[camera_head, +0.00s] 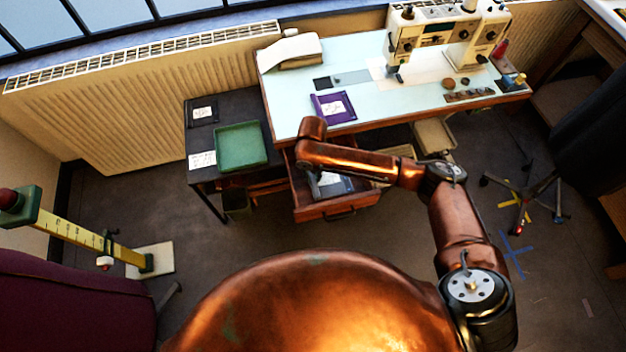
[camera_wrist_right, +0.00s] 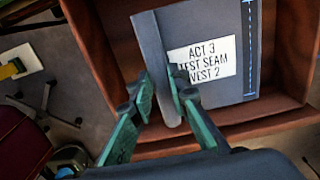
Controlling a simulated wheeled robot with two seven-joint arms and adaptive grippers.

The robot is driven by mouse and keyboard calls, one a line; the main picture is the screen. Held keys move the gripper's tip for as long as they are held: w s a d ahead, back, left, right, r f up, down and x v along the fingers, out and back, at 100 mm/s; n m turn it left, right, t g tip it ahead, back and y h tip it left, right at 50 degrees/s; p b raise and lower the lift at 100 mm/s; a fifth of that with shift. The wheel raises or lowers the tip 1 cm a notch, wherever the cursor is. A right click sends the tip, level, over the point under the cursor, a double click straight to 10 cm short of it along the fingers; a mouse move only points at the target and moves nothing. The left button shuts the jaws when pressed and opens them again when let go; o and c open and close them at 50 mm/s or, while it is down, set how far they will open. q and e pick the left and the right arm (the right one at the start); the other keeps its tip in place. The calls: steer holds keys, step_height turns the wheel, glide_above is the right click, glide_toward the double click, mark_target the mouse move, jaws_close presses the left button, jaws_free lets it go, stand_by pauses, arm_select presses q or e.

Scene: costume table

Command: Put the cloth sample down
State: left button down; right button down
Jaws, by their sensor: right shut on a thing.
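The cloth sample (camera_wrist_right: 208,28) is dark grey with a white label reading "ACT 3 TEST SEAM VEST 2" and a blue dashed line. My right gripper (camera_wrist_right: 161,95) is shut on its folded edge. In the head view the sample (camera_head: 333,184) shows partly behind my right arm, within the outline of the open wooden drawer (camera_head: 338,210). I cannot tell whether the sample touches the drawer floor. In the head view my right gripper is mostly hidden behind its arm. My left gripper is not in view.
A purple sample (camera_head: 343,116) lies on the pale sewing table (camera_head: 290,105), with a sewing machine (camera_head: 405,30) behind. On the dark side table (camera_head: 232,111) are a green tray (camera_head: 241,146), a black sample (camera_head: 202,101) and a white card (camera_head: 202,159).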

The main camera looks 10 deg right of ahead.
step_height(320, 180, down, 5)
steer(key=shift+r+b, duration=0.1)
steer(key=shift+b, duration=0.5)
steer(key=c, duration=1.8)
jaws_free()
step_height(320, 180, up, 12)
steer(key=p, duration=0.3)
